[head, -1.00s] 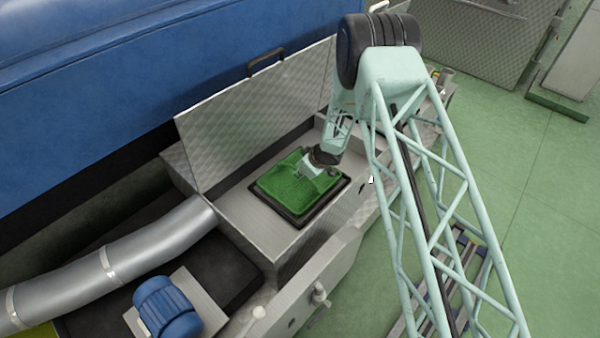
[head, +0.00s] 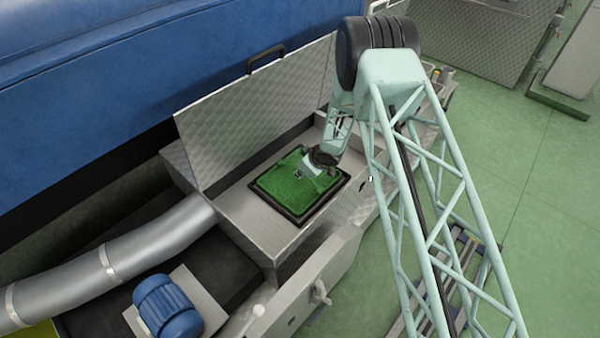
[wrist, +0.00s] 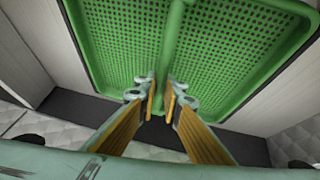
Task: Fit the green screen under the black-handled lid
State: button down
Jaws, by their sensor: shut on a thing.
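The green screen (head: 285,192) is a perforated tray with a raised rim and a central bar. In the head view it lies level within the black-edged square opening (head: 296,221) in the metal housing, lined up with its edges. My gripper (wrist: 161,100) is shut on the screen's central bar, also seen in the wrist view (wrist: 172,60). In the head view my gripper (head: 301,171) is over the screen and partly hidden by my wrist. The lid (head: 255,110) with its black handle (head: 266,60) stands open behind the opening. I cannot tell whether the screen is fully seated.
A silver duct (head: 120,260) and a blue motor (head: 167,305) are at the lower left. A large blue machine body (head: 150,65) rises behind the lid. Green floor (head: 530,220) is open on the right.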

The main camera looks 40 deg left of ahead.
jog(key=shift+f, duration=0.3)
dwell(0.5)
jog(key=c, duration=2.7)
grip_release()
jog(key=shift+v, duration=6)
